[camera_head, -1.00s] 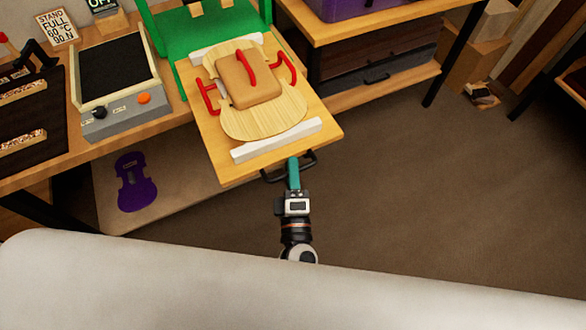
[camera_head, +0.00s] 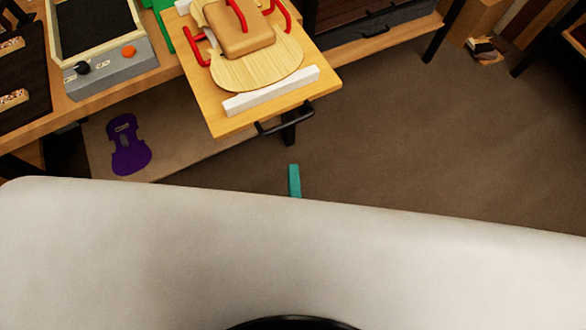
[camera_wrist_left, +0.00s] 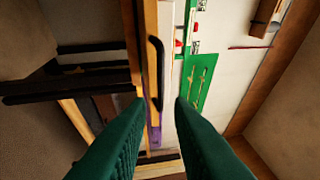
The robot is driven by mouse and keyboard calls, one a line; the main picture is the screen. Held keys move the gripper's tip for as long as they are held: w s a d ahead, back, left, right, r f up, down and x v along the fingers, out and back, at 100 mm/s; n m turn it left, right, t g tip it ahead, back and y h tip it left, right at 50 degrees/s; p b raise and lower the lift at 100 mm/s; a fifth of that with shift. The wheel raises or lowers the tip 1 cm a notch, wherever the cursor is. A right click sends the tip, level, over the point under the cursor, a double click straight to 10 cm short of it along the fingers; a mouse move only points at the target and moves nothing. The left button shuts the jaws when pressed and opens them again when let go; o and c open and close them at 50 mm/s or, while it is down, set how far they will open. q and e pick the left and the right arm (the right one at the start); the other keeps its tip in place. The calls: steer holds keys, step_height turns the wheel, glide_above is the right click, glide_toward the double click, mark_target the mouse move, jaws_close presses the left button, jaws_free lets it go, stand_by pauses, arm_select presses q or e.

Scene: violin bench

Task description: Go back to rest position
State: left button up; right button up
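My left gripper (camera_head: 294,180) shows in the head view only as a teal fingertip above the edge of my pale body. It is below and apart from the black handle (camera_head: 285,118) on the front of the wooden board (camera_head: 235,121). In the left wrist view my left gripper's two green fingers (camera_wrist_left: 159,104) are spread apart with nothing between their tips. The black handle also shows in the left wrist view (camera_wrist_left: 156,72), beyond the fingertips. My right gripper is in no view.
On the board lie a pale violin-shaped plate (camera_head: 265,69) with red-handled parts, a tan block (camera_head: 240,35) and a white bar (camera_head: 270,91). A grey device with an orange knob (camera_head: 129,52) stands left. A purple violin shape (camera_head: 129,148) lies below. Brown floor (camera_head: 440,150) is open at right.

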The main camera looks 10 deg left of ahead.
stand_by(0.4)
arm_select(q)
step_height(320, 180, down, 15)
steer(key=d+m+g+h, duration=0.2)
steer(key=m+g+h, duration=0.2)
steer(key=m+h, duration=0.5)
steer(key=s+a+f+m+g+y, duration=0.1)
steer(key=s+a+f+m+g, duration=0.25)
steer(key=f, duration=0.55)
steer(key=s+a+f+m+g, duration=0.3)
steer(key=f+m, duration=0.2)
steer(key=f, duration=0.3)
steer(key=s+a+f+m+g+y, duration=0.2)
steer(key=s+a+f+g, duration=0.2)
steer(key=s+a+f, duration=0.2)
steer(key=s+a+f+m+g+y, duration=0.2)
steer(key=s+a+f+g, duration=0.2)
steer(key=s+a, duration=0.5)
steer(key=shift+a+f+p, duration=0.4)
steer(key=shift+a+f, duration=0.2)
steer(key=shift+f, duration=0.35)
